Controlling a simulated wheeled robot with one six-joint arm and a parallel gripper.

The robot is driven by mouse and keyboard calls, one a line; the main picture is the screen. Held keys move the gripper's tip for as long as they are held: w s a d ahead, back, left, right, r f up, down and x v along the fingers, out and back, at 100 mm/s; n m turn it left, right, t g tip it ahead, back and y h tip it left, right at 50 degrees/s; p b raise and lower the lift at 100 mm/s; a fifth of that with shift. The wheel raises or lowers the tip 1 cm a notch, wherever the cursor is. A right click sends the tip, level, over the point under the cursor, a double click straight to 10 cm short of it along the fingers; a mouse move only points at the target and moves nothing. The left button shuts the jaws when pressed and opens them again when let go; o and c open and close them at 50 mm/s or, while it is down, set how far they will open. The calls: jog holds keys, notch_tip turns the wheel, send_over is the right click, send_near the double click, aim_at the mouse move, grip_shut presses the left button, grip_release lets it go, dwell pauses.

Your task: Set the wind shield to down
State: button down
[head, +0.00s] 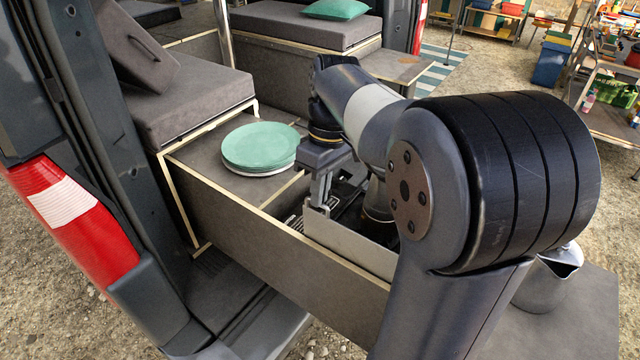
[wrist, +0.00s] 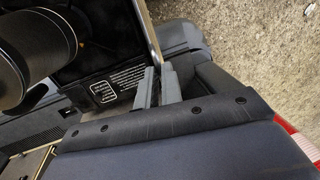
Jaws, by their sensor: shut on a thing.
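The wind shield (head: 352,248) is a pale grey panel standing up along the near side of the stove in the drawer, in the head view. In the wrist view its thin edge (wrist: 150,35) runs down to my fingers. My gripper (head: 321,204) is shut on the shield's upper edge near its left end. My fingers also show in the wrist view (wrist: 157,88). The black stove top (wrist: 100,75) with a white printed label lies beside the shield. My arm hides the right part of the shield and much of the stove.
A dark round vessel (wrist: 30,50) stands on the stove. Green plates (head: 260,147) are stacked on the drawer top to the left. A metal kettle (head: 548,280) stands at the right. The van's rear pillar and red tail light (head: 75,215) bound the left side.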

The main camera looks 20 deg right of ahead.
aim_at(319, 218)
notch_tip(319, 218, down, 10)
jog(key=b, duration=0.4)
jog(key=shift+s, duration=0.1)
jog(key=c, duration=1.6)
grip_release()
jog(key=shift+o, duration=0.2)
notch_tip(319, 218, up, 10)
jog(key=w+d, duration=0.1)
jog(key=shift+w+d+r+p, duration=0.25)
jog(key=shift+d+p, duration=0.1)
jog(key=shift+p, duration=0.1)
jog(key=f, duration=0.3)
jog(key=s+a+f, duration=0.1)
jog(key=f, duration=0.2)
jog(key=f+b, duration=0.1)
jog(key=f, duration=0.3)
jog(key=shift+s+a, duration=0.15)
jog(key=shift+a, duration=0.15)
jog(key=shift+r+p, duration=1.3)
jog(key=shift+r, duration=1)
